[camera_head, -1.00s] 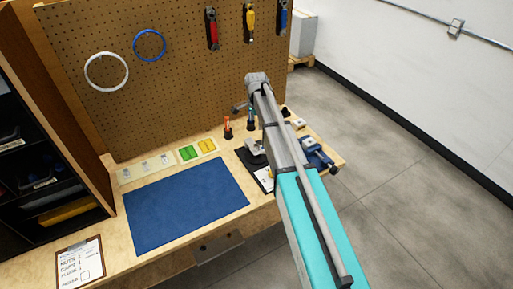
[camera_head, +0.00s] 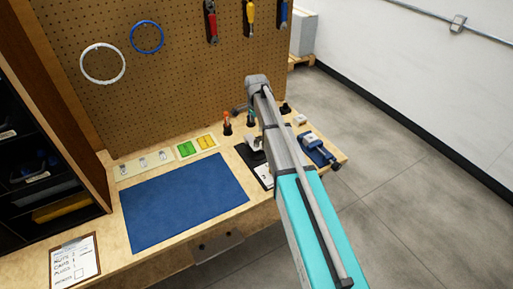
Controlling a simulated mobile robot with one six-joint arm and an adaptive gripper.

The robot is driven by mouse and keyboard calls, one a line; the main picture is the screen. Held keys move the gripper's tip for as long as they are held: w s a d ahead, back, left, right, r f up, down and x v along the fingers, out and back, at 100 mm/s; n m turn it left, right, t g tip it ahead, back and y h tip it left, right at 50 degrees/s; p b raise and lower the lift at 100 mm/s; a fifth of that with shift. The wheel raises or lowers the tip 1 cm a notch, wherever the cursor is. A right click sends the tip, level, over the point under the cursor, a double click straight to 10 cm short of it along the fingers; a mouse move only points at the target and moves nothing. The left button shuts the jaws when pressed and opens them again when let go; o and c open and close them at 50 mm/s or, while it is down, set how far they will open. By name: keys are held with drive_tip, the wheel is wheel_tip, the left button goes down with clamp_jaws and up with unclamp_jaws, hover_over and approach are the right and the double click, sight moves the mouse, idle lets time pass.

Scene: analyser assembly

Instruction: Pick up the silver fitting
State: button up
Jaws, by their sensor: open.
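Small silver-grey pieces sit in a pale tray (camera_head: 119,181) at the back left of the bench, behind the blue mat. The left piece (camera_head: 123,169), the middle piece (camera_head: 143,162) and the right piece (camera_head: 161,156) are too small to tell which is the silver fitting. My arm reaches from the lower right to its wrist in front of the pegboard, right of this tray.
The blue mat (camera_head: 185,203) is bare. A green and yellow parts tray (camera_head: 197,147), a red-topped black post (camera_head: 227,124) and a blue clamp-like tool (camera_head: 318,151) stand farther right. A dark shelf (camera_head: 40,140) walls the left; a clipboard (camera_head: 75,262) lies in front.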

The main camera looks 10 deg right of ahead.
sight(257, 140)
drive_tip(key=shift+f+b, duration=2.15)
drive_tip(key=shift+f, duration=0.25)
drive_tip(key=shift+d+f+b, duration=0.1)
drive_tip(key=shift+f+b, duration=2.5)
clamp_jaws()
